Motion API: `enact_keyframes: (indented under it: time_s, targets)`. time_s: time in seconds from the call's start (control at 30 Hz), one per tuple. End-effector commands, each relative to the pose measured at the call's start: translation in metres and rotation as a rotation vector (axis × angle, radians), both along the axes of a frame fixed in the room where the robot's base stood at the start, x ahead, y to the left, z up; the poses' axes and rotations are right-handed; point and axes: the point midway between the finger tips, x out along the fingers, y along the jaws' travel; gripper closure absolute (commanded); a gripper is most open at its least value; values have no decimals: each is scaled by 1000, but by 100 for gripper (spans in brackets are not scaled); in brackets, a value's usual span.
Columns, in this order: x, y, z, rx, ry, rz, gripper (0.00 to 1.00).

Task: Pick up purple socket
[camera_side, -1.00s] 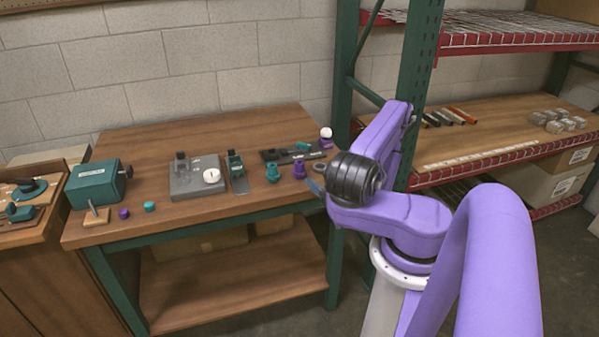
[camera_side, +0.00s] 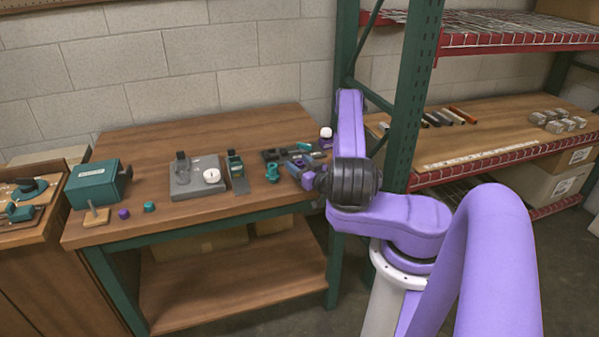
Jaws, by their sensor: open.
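The purple socket (camera_side: 294,169) stands near the right end of the wooden workbench, just right of a similar teal socket (camera_side: 272,173). It is mostly hidden by my gripper. My gripper (camera_side: 300,168) is open, with its fingers low over the bench at the purple socket. I cannot tell whether the fingers touch it or stand around it. My dark wrist and purple arm come in from the right.
A dark tray (camera_side: 270,155) lies behind the sockets, and a white-topped purple part (camera_side: 326,138) stands behind the gripper. A grey fixture (camera_side: 197,180) and a teal box (camera_side: 98,184) stand to the left. A green rack post (camera_side: 345,60) rises close on the right.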

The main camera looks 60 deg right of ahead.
Motion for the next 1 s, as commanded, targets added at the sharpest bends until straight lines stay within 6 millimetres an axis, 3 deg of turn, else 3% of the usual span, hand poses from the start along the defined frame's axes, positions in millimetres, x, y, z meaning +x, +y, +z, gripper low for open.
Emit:
enact_keyframes:
  time_s: [0.23, 0.27, 0.4, 0.43, 0.77, 1.0]
  targets:
    - [2, -1, 0, 1, 0, -1, 39]
    - [2, -1, 0, 1, 0, -1, 45]
    - [2, -1, 0, 1, 0, -1, 91]
    - [1, -1, 0, 1, 0, -1, 95]
    - [1, -1, 1, 0, -1, -1, 95]
    - [2, -2, 16, -2, -1, -1, 95]
